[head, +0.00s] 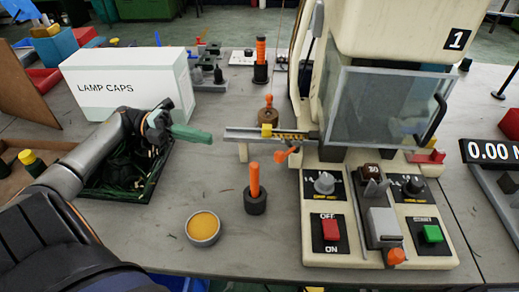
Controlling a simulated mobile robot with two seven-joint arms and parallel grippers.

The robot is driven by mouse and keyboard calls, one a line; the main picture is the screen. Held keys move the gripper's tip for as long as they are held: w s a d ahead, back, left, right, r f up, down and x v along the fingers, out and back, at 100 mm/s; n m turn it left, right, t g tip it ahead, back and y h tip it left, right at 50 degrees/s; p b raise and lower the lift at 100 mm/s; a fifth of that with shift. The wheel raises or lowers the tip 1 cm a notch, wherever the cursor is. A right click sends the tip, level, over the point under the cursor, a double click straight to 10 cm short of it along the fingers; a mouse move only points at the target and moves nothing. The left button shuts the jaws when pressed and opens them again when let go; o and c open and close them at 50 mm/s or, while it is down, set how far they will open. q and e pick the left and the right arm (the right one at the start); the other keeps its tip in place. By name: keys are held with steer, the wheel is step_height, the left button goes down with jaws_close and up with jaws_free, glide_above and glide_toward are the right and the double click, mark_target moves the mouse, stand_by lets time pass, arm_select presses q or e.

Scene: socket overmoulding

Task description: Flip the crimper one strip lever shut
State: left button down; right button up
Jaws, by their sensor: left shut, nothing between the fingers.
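Crimper one (385,50) is the cream machine marked 1 at the right of the head view. A metal strip rail (265,134) with a brass-coloured strip sticks out of its left side. A small lever with an orange knob (286,154) sits at the rail, its knob below and in front of the rail. Whether that lever is open or shut is hard to tell. My right gripper is out of view.
An orange peg in a dark base (255,189) and a round tin of yellow stuff (203,228) stand in front of the rail. A white LAMP CAPS box (120,82) stands behind my left arm. A dark tray with green wires (122,165) lies under it.

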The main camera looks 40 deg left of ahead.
arm_select(q)
steer(key=p+x, duration=0.1)
steer(key=x, duration=1.3)
steer(key=shift+d, duration=0.1)
